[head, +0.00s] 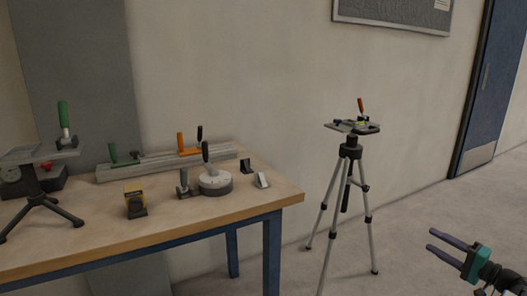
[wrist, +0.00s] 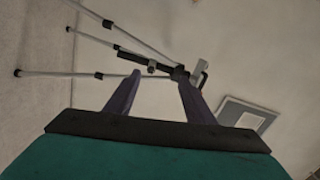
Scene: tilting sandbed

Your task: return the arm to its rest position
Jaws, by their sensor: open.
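My gripper (head: 441,248) is at the lower right of the head view, with its two dark fingers apart and nothing between them. It is in the air to the right of the tripod and well clear of the table. In the wrist view my gripper (wrist: 156,88) shows its two purple-grey fingers spread, with the tripod (wrist: 120,58) lying sideways in the picture beyond them. Most of my arm is outside the head view.
The tripod (head: 350,190) stands on the floor, bearing a small plate with an orange-handled clamp (head: 361,106). Floor between tripod and gripper is clear.

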